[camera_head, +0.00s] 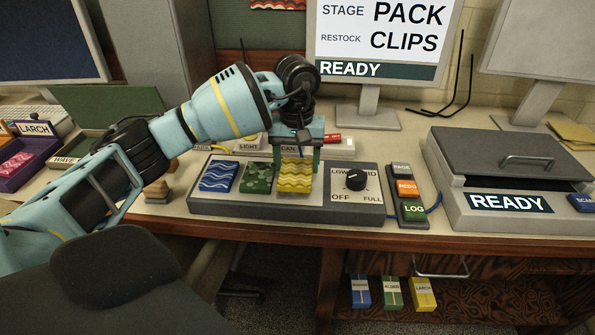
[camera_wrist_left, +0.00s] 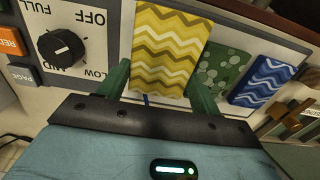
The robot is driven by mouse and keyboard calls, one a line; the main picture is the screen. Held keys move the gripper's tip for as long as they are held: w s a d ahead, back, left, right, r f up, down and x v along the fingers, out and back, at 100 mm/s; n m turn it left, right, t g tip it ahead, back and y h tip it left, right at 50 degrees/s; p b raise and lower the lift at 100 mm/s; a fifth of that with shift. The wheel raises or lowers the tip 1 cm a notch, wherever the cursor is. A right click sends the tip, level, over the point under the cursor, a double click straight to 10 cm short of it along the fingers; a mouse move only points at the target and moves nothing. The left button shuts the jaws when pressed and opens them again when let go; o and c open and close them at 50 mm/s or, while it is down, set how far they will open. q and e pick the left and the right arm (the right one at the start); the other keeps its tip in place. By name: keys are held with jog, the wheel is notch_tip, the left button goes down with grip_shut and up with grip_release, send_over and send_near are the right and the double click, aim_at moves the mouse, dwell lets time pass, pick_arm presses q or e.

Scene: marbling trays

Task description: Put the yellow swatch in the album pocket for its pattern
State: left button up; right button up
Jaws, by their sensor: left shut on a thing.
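The yellow swatch (camera_head: 295,178) has a zigzag pattern, clearest in the wrist view (camera_wrist_left: 168,48). My left gripper (camera_head: 297,158) is shut on it, with one green finger at each side. The swatch is over the right part of the grey panel's swatch row; I cannot tell whether it touches the panel. A blue swatch (camera_head: 218,176) with wavy lines and a green swatch (camera_head: 257,178) with rounded blotches lie to its left. I cannot clearly make out the album or its pockets. My right gripper is not in view.
The grey panel (camera_head: 230,206) has a dial (camera_head: 356,179) on its right. A button strip (camera_head: 411,196) and a grey lidded box (camera_head: 508,198) stand further right. A purple holder labelled LARCH (camera_head: 30,165) is at far left. Small labelled boxes (camera_head: 392,293) are below the table.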

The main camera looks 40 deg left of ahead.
aim_at(298, 165)
pick_arm(q)
jog(key=shift+w+f, duration=0.2)
jog(key=shift+f, duration=1.55)
jog(key=shift+f, duration=0.15)
jog(key=o, duration=0.8)
jog(key=shift+o, duration=0.2)
notch_tip(298, 165, up, 12)
jog(key=shift+r, duration=0.15)
